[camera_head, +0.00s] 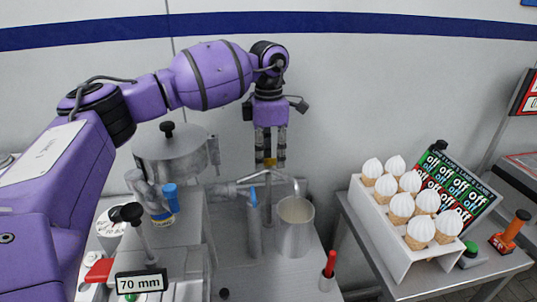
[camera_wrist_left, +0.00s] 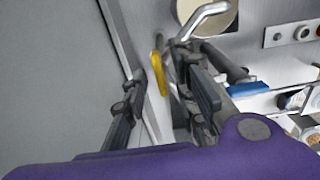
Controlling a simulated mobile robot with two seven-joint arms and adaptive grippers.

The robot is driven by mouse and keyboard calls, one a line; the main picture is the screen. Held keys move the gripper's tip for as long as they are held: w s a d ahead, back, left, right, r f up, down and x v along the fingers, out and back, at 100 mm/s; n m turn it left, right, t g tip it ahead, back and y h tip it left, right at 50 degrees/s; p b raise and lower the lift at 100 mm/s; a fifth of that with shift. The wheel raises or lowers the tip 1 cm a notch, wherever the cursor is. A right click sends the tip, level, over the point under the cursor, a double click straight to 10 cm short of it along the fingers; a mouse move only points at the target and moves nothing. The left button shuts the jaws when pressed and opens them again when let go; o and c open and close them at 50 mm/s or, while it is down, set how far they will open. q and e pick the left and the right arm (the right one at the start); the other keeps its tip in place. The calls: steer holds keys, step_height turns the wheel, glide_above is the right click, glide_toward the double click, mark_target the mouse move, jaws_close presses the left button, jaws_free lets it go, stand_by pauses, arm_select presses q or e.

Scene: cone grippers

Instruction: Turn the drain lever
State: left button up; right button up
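The drain lever, seen as a yellow handle (camera_head: 269,162), is at the pipework beside the steel vessels. It also shows in the left wrist view as a yellow bar (camera_wrist_left: 158,73). My left gripper (camera_head: 270,158) points down from above at the lever. In the left wrist view its two dark fingers (camera_wrist_left: 160,68) stand apart, with the yellow handle showing between them near the tips. I cannot tell whether a finger touches it. The bent outlet pipe (camera_head: 285,181) ends over an open steel cup (camera_head: 296,222). My right gripper is not in view.
A lidded steel tank (camera_head: 172,155) stands left of the lever. Blue-topped handles (camera_head: 252,198) stand close to the pipe. A white rack (camera_head: 385,225) of cones is on the right table. A red-handled tool (camera_head: 329,266) is at the front.

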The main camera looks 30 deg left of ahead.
arm_select(q)
jaws_close()
steer(key=shift+m, duration=1.2)
steer(key=m, duration=0.4)
steer(key=shift+m, duration=0.3)
steer(key=m+b, duration=0.1)
steer(key=m, duration=0.3)
steer(key=shift+m, duration=0.3)
steer(key=m, duration=0.3)
steer(key=shift+m+b, duration=0.35)
steer(key=shift+m, duration=0.75)
